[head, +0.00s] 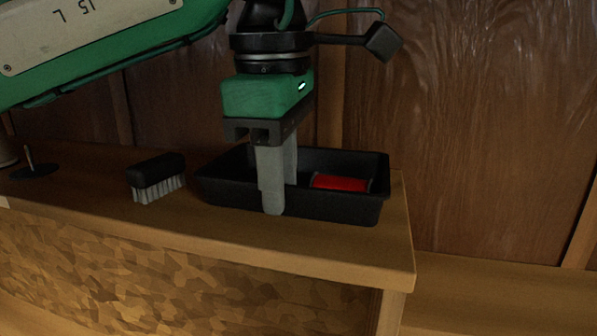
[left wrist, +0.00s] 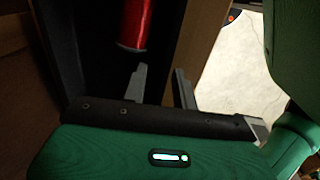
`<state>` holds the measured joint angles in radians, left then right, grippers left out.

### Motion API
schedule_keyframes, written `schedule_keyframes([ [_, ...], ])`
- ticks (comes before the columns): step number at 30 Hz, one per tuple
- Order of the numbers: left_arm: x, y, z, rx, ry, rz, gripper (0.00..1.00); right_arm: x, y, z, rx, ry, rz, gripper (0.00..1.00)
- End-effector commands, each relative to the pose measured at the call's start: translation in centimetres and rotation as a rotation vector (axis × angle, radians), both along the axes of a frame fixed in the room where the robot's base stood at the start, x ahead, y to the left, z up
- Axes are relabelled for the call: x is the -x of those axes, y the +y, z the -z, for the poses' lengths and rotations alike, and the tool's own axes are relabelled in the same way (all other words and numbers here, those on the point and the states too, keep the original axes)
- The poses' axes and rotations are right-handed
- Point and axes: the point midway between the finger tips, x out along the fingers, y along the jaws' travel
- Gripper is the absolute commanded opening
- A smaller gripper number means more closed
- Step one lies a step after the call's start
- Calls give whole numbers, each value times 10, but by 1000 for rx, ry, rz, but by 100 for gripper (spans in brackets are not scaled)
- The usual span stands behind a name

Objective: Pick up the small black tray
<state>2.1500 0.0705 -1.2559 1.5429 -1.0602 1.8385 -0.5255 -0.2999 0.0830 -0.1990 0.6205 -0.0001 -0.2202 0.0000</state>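The small black tray (head: 335,207) sits upright on the wooden ledge near its right end. A red spool (head: 341,183) lies inside it and also shows in the left wrist view (left wrist: 137,25). My left gripper (head: 279,197) points straight down at the tray's front wall. One finger is outside in front of the wall; the other is on the inner side, its tip hidden by the wall. In the left wrist view the fingers (left wrist: 161,72) stand apart with the tray's rim between them, so the gripper looks open. My right gripper is not in view.
A black brush (head: 157,177) with pale bristles stands on the ledge (head: 230,228) left of the tray. A dark disc with a peg (head: 33,168) is farther left. A wooden wall (head: 460,130) rises behind. The ledge ends just right of the tray.

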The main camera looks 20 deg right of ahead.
Motion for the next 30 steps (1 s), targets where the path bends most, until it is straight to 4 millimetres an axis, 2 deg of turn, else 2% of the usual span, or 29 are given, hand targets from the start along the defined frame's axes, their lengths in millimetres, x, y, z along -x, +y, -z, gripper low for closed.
schedule_keyframes([
  [8, 0, 0, 5, 1, 0, 0, 28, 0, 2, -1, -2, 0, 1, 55],
  [13, 0, 0, 4, 0, -1, 1, 0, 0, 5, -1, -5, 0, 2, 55],
  [25, 0, 0, 3, 1, 0, 0, 0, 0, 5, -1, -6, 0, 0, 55],
  [30, 0, -1, -4, 2, -1, 0, 0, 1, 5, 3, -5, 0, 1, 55],
])
